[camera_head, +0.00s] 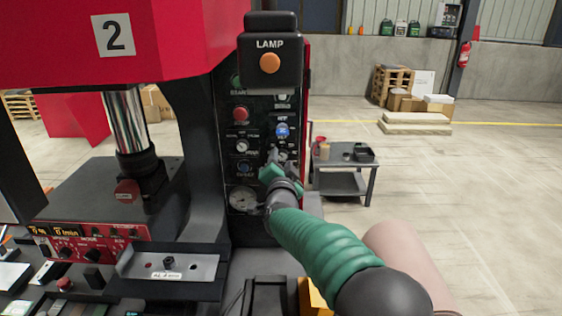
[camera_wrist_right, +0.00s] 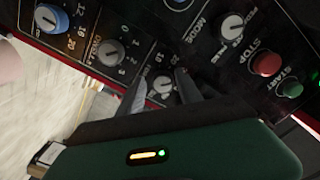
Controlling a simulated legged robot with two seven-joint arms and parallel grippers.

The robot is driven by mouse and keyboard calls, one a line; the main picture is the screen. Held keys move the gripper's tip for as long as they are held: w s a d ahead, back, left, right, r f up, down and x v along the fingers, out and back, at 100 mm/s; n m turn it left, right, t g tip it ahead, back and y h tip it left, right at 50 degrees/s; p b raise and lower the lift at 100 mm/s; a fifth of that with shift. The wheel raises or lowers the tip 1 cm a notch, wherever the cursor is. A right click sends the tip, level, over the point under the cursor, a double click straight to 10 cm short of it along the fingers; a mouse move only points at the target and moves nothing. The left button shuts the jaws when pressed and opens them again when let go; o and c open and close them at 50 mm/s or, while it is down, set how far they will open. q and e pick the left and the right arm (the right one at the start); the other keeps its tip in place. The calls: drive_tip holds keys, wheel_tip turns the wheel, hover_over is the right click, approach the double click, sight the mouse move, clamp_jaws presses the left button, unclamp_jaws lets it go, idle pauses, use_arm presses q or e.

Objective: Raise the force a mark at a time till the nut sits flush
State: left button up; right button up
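My right gripper (camera_head: 274,166) is at the control panel (camera_head: 262,200) on the machine's column. In the wrist view its two dark fingers (camera_wrist_right: 160,88) stand apart, one on each side of a small grey knob (camera_wrist_right: 162,84) with a numbered scale. I see no clear contact with the knob. A grey sheet (camera_head: 200,268), labelled about "AL 2 mm", lies on the front support with a small dark nut-like part (camera_head: 168,262) on it. Whether that part is flush cannot be told. The shiny press ram (camera_head: 126,122) stands behind it. My left gripper is out of view.
The panel also carries a red STOP button (camera_wrist_right: 266,64), a green START button (camera_wrist_right: 290,90), a MODE knob (camera_wrist_right: 232,27) and a blue knob (camera_wrist_right: 50,18). A lamp box (camera_head: 270,62) overhangs the panel. A grey cart (camera_head: 342,182) stands behind, right.

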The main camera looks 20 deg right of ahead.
drive_tip(key=shift+o, duration=0.6)
drive_tip(key=shift+r, duration=0.1)
drive_tip(key=b+v, duration=0.1)
drive_tip(key=v, duration=1.5)
drive_tip(key=shift+s, duration=0.4)
drive_tip(key=shift+a, duration=0.1)
